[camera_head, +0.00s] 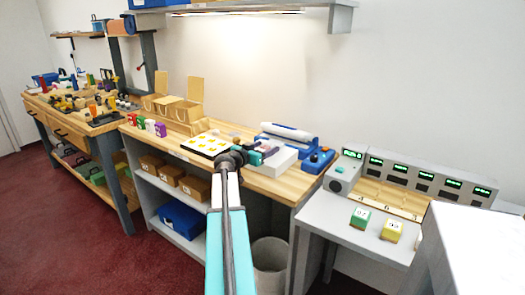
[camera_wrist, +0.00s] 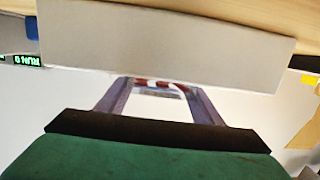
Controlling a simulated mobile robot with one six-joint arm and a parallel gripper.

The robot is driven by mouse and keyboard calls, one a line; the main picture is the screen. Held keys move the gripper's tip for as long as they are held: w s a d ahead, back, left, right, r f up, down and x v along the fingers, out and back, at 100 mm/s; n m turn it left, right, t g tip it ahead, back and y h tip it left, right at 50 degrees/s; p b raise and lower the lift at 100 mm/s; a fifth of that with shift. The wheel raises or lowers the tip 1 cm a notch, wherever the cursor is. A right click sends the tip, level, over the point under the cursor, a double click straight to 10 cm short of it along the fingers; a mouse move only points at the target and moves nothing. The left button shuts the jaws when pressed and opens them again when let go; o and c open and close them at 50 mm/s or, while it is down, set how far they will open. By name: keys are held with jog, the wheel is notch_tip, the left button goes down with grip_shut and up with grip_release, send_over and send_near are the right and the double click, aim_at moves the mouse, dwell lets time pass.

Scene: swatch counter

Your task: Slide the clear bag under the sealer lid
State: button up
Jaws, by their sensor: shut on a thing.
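The sealer (camera_head: 290,141) sits at the back right of the wooden counter, a blue body with a long white lid (camera_head: 287,131) on top. My gripper (camera_head: 270,152) is just in front of it, above a white block. In the wrist view my gripper's two grey fingers (camera_wrist: 158,88) reach toward a broad white face. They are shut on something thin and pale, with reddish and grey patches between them. I take it for the clear bag (camera_wrist: 160,84), but its outline is hard to make out. In the head view the bag cannot be told apart.
The white block (camera_head: 282,161) stands near the counter's front edge. A blue unit (camera_head: 319,160) with a red button is right of the sealer. A white sheet with yellow squares (camera_head: 206,144) lies to the left. A grey console (camera_head: 415,185) stands on a lower table at right.

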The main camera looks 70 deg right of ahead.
jog(key=shift+r+b+x, duration=0.2)
jog(key=shift+b+x, duration=0.6)
jog(key=shift+x, duration=0.75)
jog(key=shift+r+b+x, duration=0.15)
jog(key=shift+b+x, duration=0.65)
jog(key=shift+x, duration=0.8)
jog(key=shift+f, duration=0.1)
jog(key=o, duration=1.2)
jog(key=b+v, duration=0.1)
jog(key=v, duration=1.2)
jog(key=shift+w+a, duration=0.1)
jog(key=shift+a, duration=0.25)
